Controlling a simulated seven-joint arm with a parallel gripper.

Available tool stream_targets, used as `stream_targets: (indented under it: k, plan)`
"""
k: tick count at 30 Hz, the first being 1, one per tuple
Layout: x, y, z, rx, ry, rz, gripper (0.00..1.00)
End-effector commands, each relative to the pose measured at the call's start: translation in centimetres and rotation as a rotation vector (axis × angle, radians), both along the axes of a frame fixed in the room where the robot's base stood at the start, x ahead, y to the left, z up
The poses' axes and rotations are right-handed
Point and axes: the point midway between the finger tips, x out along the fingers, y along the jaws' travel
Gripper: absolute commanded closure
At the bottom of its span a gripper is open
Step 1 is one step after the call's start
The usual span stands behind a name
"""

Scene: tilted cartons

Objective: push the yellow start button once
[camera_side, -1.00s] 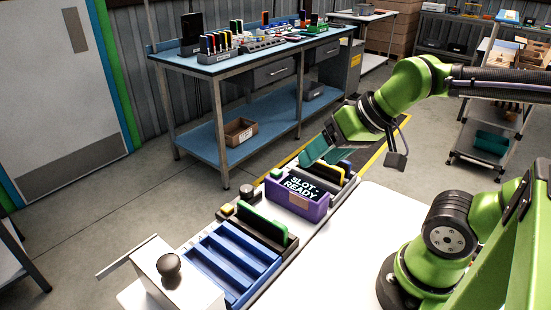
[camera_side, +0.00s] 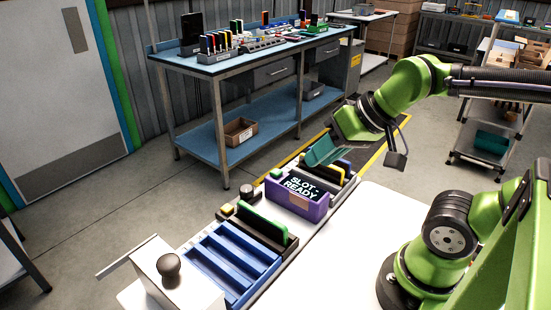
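A small yellow block that looks like the start button (camera_side: 227,209) sits on the near edge of the long fixture, left of a dark round knob (camera_side: 245,191). My gripper (camera_side: 334,139) is up and to the right of it, above the far end of the fixture and well apart from the yellow block. A teal angled piece (camera_side: 324,151) shows just below my gripper; I cannot tell whether it is held. The fingers are too small and dark to tell open from shut.
A purple box with a "SLOT READY" display (camera_side: 303,187) stands mid-fixture, between my gripper and the yellow block. A green upright piece (camera_side: 264,222) and a blue slotted tray (camera_side: 233,262) lie nearer. A black ball knob (camera_side: 168,265) stands at the front. The white tabletop (camera_side: 335,255) is clear.

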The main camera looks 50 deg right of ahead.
Motion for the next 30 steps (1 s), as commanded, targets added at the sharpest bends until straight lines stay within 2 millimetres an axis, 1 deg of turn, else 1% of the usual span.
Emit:
stream_targets:
  k: [1, 5, 6, 30]
  plan:
    - [0.00, 0.00, 0.00, 0.000, 0.000, 0.000, 0.78]
    - [0.00, 0.00, 0.00, 0.000, 0.000, 0.000, 0.98]
    - [0.00, 0.00, 0.00, 0.000, 0.000, 0.000, 1.00]
    - [0.00, 0.00, 0.00, 0.000, 0.000, 0.000, 1.00]
